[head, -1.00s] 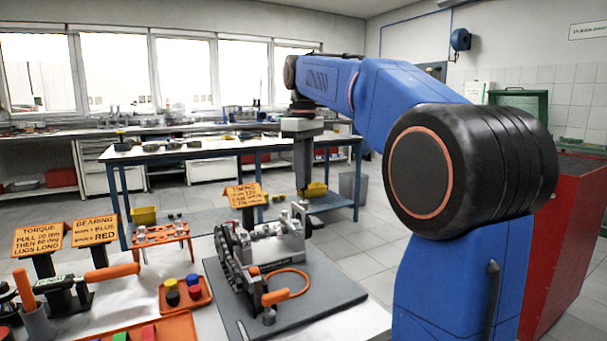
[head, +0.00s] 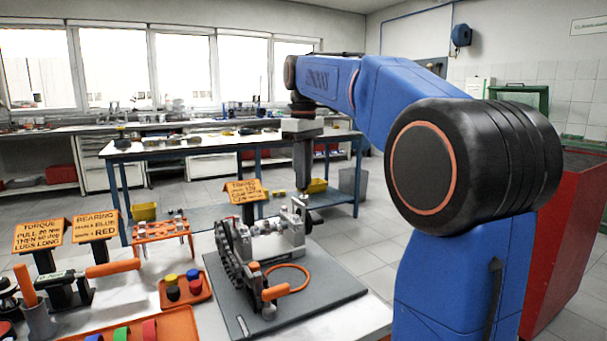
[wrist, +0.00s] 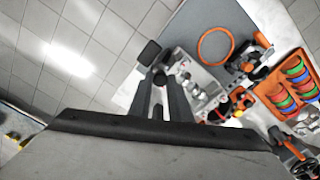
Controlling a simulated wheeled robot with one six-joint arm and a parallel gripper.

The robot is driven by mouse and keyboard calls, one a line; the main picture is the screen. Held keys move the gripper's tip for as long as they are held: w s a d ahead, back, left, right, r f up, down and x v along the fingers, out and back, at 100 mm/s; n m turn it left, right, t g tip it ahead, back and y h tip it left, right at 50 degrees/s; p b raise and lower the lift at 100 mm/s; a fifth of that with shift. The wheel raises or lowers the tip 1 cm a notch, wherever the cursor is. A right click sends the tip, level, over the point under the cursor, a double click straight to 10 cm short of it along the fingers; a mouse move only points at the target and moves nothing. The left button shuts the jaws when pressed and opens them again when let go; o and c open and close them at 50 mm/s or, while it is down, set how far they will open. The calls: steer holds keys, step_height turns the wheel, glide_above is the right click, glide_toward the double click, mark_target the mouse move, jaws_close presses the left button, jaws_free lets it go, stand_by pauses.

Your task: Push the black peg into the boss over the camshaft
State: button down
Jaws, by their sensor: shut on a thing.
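My gripper (wrist: 161,84) shows in the wrist view with its two grey fingers close together, shut on a small dark round-ended piece, the black peg (wrist: 160,77). In the head view my gripper (head: 303,190) points down at the back right of the grey engine block (head: 288,240). The peg is too small to make out there. The camshaft (head: 265,228) lies along the top of the block. A grey upright bracket (head: 299,212), which may carry the boss, stands just under the fingers. I cannot tell whether the peg touches the boss or enters it; the fingers hide the boss's mouth.
The block stands on a dark grey plate (head: 335,290) with a chain and an orange-handled tool (head: 276,292). An orange rack (head: 160,229), a small tray of colored caps (head: 197,299) and printed signs (head: 40,233) stand to the left.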

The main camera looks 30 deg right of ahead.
steer(key=shift+f, duration=1.1)
stand_by(0.6)
steer(key=c, duration=1.9)
jaws_free()
steer(key=shift+o, duration=0.2)
steer(key=shift+r, duration=1.55)
steer(key=o, duration=0.5)
step_height(320, 180, up, 12)
steer(key=shift+f, duration=0.1)
